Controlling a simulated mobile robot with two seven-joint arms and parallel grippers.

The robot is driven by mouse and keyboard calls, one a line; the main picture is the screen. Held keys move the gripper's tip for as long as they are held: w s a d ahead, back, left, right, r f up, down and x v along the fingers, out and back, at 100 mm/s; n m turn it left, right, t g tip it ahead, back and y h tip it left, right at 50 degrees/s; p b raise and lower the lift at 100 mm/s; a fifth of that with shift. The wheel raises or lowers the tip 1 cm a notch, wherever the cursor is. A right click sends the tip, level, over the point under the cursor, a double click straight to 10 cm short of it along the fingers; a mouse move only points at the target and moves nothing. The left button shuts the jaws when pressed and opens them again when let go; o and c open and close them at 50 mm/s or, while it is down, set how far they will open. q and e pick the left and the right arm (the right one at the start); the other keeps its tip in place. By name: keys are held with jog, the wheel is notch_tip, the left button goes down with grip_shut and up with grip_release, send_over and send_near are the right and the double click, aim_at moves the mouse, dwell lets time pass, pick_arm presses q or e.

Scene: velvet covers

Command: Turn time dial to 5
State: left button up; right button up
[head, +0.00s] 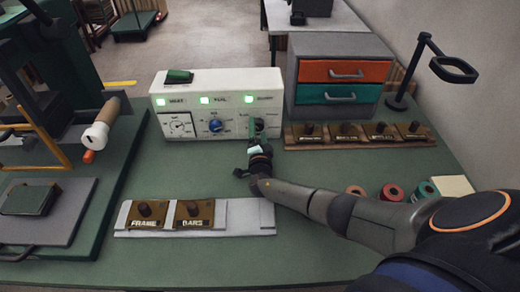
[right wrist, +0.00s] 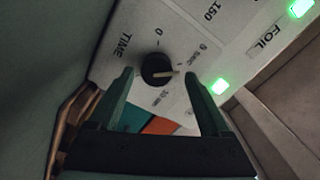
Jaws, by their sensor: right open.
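The time dial (right wrist: 157,69) is a small black knob with a pale pointer, on a white panel marked TIME in the right wrist view. The pointer aims to the right of that picture, near a tick between the "5 sec" and "10" markings; which tick it meets is hard to tell. My right gripper (right wrist: 159,74) is open, with one green finger on each side of the dial; contact is not clear. In the head view my right gripper (head: 257,130) is at the right end of the white control box (head: 215,85) and largely hides the dial. My left gripper is not in view.
The box has a blue knob (head: 215,125), a white-faced dial (head: 178,125) and several lit green lamps. A drawer unit (head: 338,52) stands to its right, behind a wooden rack (head: 360,143) of stamps. Two FRAME and BARS stamps sit on a grey strip (head: 240,218) in front.

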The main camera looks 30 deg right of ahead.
jog(key=shift+s+a+r, duration=0.2)
jog(key=shift+a+r, duration=0.05)
jog(key=shift+s+a+f, duration=0.25)
jog(key=shift+s+f, duration=0.1)
jog(key=shift+s, duration=0.4)
jog(key=v, duration=1)
jog(key=shift+s, duration=0.1)
